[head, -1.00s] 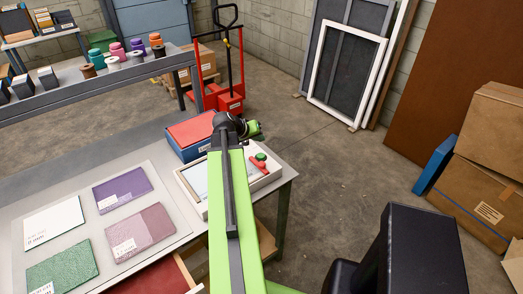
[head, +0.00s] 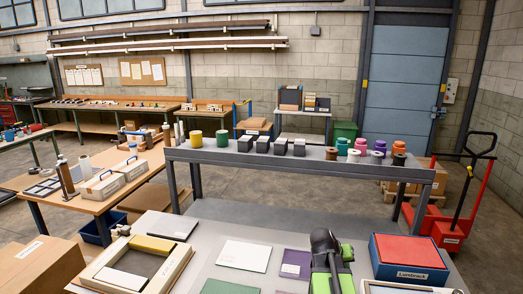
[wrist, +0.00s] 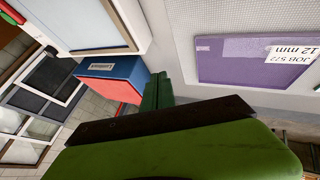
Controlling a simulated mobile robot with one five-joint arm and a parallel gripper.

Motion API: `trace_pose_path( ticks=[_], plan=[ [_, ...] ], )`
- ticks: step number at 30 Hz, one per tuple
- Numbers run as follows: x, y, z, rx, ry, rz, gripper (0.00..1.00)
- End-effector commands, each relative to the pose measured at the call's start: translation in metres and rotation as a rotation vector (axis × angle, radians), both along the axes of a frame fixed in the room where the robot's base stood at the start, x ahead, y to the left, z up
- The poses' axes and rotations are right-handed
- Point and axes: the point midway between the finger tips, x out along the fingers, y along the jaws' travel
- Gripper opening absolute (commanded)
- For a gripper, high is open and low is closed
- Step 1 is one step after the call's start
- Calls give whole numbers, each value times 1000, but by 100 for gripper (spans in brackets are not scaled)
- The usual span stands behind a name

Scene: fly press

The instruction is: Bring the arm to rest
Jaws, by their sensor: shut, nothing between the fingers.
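My gripper (wrist: 158,90) shows in the wrist view as narrow green fingers close together, with nothing between them. They point over the grey table (head: 215,270), between a purple sample card (wrist: 245,60) and a blue box with a red top (wrist: 105,80). In the head view the dark and green end of my arm stands at the table's front, between the purple card (head: 296,264) and the red-topped box (head: 408,258). The fingertips are not clear in the head view. I cannot tell how high they are above the table.
A raised grey shelf (head: 215,155) behind the table carries dark blocks and coloured spools. A wooden frame tray (head: 130,268) is at front left. A red pallet truck (head: 440,225) stands right. A white-framed tray (wrist: 100,20) lies near the box. Floor beyond the shelf is partly clear.

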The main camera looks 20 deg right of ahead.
Motion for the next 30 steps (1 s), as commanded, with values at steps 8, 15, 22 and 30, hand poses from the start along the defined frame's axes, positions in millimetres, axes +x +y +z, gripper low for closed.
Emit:
trace_pose_path(
  ticks=[8,15,22,30],
  plan=[
    [49,240,-31,231,99,327,0],
    [1,369,-50,499,279,505,0],
    [-19,383,-51,578,363,557,0],
    [-18,382,-51,575,359,555,0]
  ],
)
